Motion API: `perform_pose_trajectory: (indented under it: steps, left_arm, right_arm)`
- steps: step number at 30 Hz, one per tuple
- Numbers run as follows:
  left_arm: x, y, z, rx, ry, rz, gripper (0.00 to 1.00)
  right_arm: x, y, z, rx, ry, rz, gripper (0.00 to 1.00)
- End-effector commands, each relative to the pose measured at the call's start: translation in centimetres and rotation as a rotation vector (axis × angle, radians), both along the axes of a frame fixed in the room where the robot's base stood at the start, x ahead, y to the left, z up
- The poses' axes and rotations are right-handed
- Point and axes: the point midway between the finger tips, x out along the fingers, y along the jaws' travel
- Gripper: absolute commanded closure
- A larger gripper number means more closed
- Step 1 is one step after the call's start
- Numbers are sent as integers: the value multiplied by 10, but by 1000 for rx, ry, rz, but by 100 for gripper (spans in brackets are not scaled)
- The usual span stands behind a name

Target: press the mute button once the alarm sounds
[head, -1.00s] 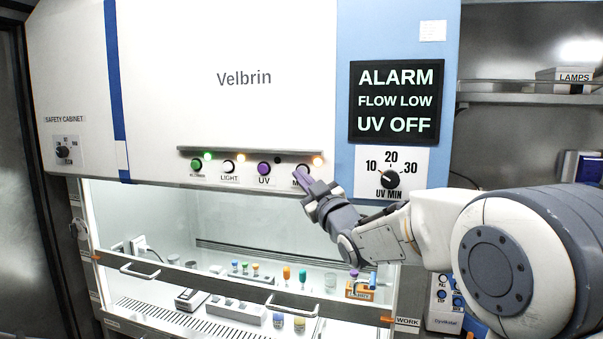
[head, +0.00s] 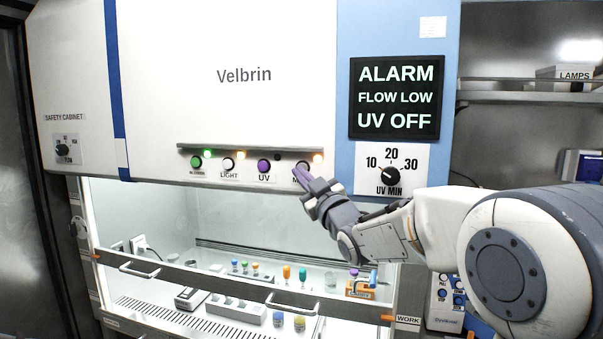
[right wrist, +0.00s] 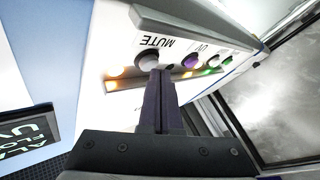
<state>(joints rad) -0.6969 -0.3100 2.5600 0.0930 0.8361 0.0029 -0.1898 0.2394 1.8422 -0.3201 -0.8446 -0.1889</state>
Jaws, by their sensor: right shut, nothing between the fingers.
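The safety cabinet's display (head: 396,98) reads ALARM, FLOW LOW, UV OFF. The mute button (head: 301,166) is at the right end of the button row, partly hidden by my right gripper (head: 300,174). In the right wrist view the pale mute button (right wrist: 150,61) stands beside its MUTE label, with the fingertips (right wrist: 160,74) at its lower edge. I cannot tell whether they touch it. The right gripper is shut and empty. My left gripper is not in view.
A purple UV button (head: 264,166), a white light button (head: 228,164) and a green button (head: 196,162) sit left of mute. A ledge (head: 250,150) with lit lamps runs above them. The UV MIN dial (head: 390,175) is to the right. The sash handle (head: 140,270) is below.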

Motion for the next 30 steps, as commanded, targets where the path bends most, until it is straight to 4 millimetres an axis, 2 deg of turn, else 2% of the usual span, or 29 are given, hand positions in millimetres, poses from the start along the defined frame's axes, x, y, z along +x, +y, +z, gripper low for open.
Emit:
perform_pose_trajectory:
  steps: [3, 16, 30]
  left_arm:
    - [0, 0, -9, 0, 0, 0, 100]
    - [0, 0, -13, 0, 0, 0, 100]
    - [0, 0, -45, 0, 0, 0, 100]
  right_arm:
    - [-7, 3, -2, 0, -1, 2, 100]
    - [-12, 4, -1, 1, -3, 1, 100]
    - [-53, 18, -2, 1, -2, 2, 100]
